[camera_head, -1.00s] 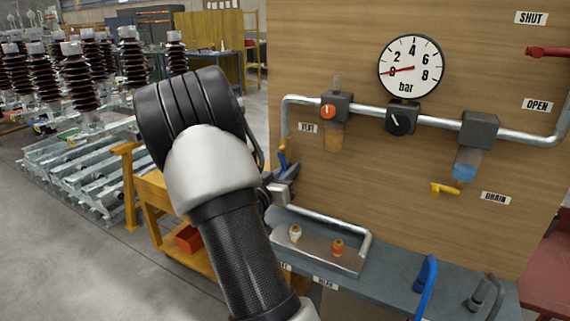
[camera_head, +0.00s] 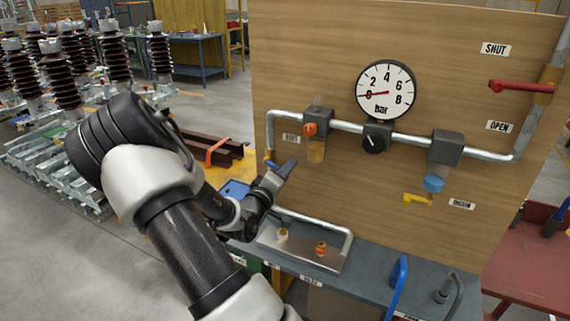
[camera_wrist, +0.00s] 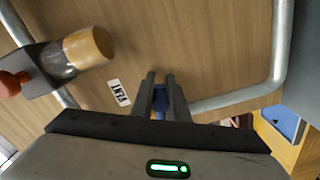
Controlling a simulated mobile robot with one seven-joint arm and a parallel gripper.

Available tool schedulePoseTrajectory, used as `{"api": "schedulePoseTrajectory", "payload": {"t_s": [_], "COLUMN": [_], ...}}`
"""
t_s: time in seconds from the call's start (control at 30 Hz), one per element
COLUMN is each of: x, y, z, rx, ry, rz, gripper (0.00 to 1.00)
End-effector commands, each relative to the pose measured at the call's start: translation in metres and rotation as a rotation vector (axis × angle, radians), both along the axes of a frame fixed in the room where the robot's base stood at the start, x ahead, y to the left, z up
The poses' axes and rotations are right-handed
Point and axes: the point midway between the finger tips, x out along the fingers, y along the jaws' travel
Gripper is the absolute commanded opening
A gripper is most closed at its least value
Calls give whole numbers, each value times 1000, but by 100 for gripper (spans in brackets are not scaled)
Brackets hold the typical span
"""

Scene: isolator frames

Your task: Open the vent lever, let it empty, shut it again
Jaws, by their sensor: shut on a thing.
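My gripper (camera_head: 282,171) is at the left pipe of the wooden panel, below the VENT label (camera_head: 290,139). In the wrist view its fingers (camera_wrist: 161,92) are shut on the blue vent lever (camera_wrist: 160,103), which shows as a small patch between them. The head view shows a bit of blue beside the fingers, next to a brass-coloured valve body (camera_head: 268,155) on the pipe. The fingers hide most of the lever, so its exact angle is unclear. The pressure gauge (camera_head: 385,89) has its red needle near 0.
A red lever (camera_head: 520,87) sits at the right between the SHUT and OPEN labels.

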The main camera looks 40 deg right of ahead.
Motion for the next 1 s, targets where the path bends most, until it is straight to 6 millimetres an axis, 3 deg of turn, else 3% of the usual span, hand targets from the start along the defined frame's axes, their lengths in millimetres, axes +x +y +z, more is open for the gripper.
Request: {"api": "schedulePoseTrajectory", "payload": {"t_s": [0.03, 0.3, 1.0], "x": [-2, -2, 0], "y": [-2, -3, -3], "z": [12, 22, 26], "rx": [-23, -86, -120], "ry": [23, 169, 247], "rz": [-5, -5, -2], "gripper": [0, 0, 0]}}
